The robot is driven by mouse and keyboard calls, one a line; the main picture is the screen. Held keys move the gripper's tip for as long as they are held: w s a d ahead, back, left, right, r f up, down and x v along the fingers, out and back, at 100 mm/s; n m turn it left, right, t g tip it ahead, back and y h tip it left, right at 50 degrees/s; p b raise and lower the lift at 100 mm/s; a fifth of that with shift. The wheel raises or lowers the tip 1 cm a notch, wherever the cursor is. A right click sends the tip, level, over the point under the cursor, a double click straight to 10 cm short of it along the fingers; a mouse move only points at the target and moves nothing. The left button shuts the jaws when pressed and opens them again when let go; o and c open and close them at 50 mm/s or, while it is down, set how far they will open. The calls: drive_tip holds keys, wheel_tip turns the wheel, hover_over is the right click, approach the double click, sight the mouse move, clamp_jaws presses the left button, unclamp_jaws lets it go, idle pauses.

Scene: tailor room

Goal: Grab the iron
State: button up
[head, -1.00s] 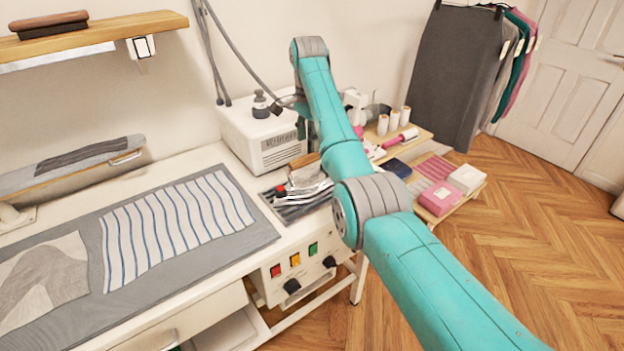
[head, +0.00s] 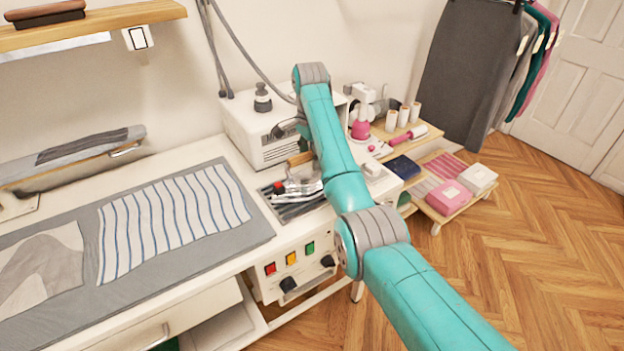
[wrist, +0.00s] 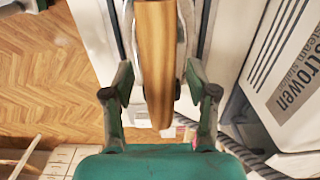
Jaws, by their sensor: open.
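The iron (head: 300,186) rests on a dark striped pad at the right end of the white ironing table, its metal body partly hidden behind my arm. Its brown wooden handle (head: 300,158) faces up. In the wrist view the handle (wrist: 155,60) runs lengthwise up the middle, with the iron's shiny metal beside it. My gripper (wrist: 160,88) is open, with one green finger on each side of the handle and gaps visible between them. In the head view my arm hides most of the gripper.
A white steam station (head: 262,128) stands close behind the iron; its lettered side (wrist: 290,75) fills the right of the wrist view. Striped cloth (head: 172,220) lies on the grey mat to the left. A low shelf with boxes and spools stands at the right.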

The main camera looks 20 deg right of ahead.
drive_tip(key=shift+f, duration=0.25)
idle(0.4)
clamp_jaws()
drive_tip(key=shift+w+r, duration=0.1)
drive_tip(key=shift+r, duration=0.1)
